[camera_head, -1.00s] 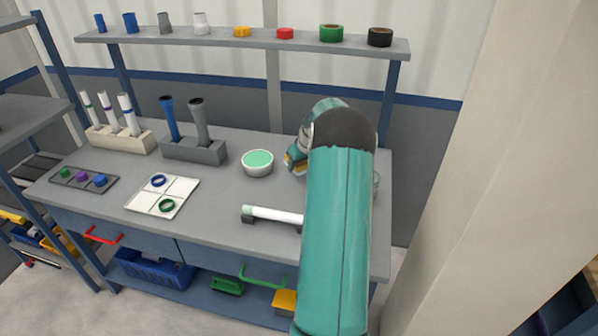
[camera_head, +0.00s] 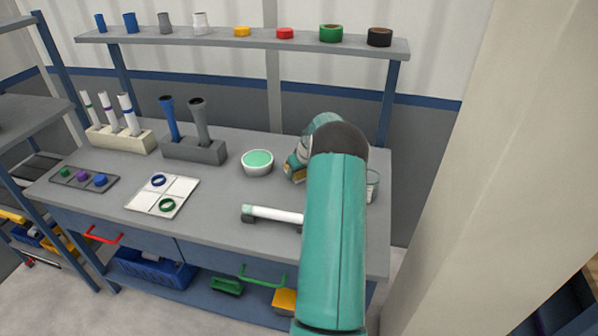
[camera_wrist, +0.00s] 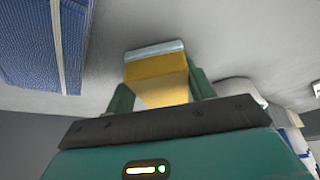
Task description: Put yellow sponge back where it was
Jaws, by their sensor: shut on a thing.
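The yellow sponge (camera_wrist: 160,76) is between the two green fingers of my gripper (camera_wrist: 160,92) in the wrist view. A pale grey-blue layer runs along its far edge. My gripper (camera_head: 297,170) is shut on it. In the head view my gripper is over the back right of the grey workbench (camera_head: 225,225), just right of a white bowl (camera_head: 257,168) with a pale green inside. Only a small part of the sponge (camera_head: 292,170) shows there. My arm hides much of the bench's right side. I cannot tell whether the sponge touches the bench.
A white pipe (camera_head: 275,213) lies in a low holder at the front, its right end hidden. A clear cup (camera_head: 372,186) stands right of my arm. Racks with upright tubes (camera_head: 193,150) stand at the back left. A shelf (camera_head: 240,39) runs above. A pillar stands right.

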